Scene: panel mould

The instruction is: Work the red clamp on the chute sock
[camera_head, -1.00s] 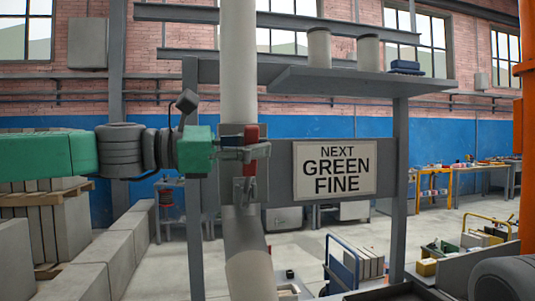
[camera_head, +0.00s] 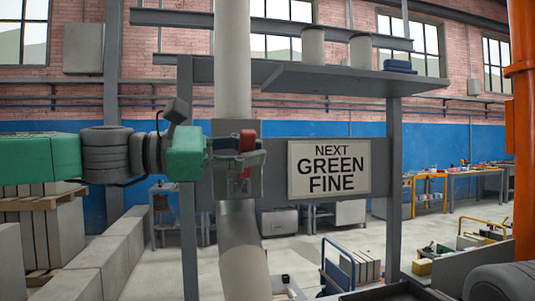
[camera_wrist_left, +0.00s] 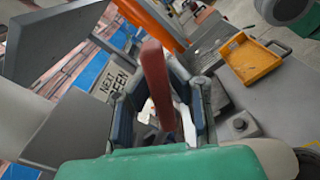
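The red clamp (camera_head: 247,140) sits on a grey plate on the front of the pale vertical chute pipe (camera_head: 232,70). The pale chute sock (camera_head: 243,250) hangs below the plate and tilts to the lower right. My left gripper (camera_head: 250,158) reaches in from the left at the clamp and hides part of it. In the left wrist view the red clamp handle (camera_wrist_left: 157,85) stands between the two dark fingers (camera_wrist_left: 160,110), with gaps visible beside it, so the gripper looks open around it. Contact is unclear. My right gripper is out of view.
A sign (camera_head: 329,168) reading "NEXT GREEN FINE" is fixed right of the pipe. A grey shelf (camera_head: 345,75) juts out above it. Concrete blocks (camera_head: 92,265) stand at lower left. An orange post (camera_head: 523,130) rises at right. A yellow tray (camera_wrist_left: 252,60) shows in the wrist view.

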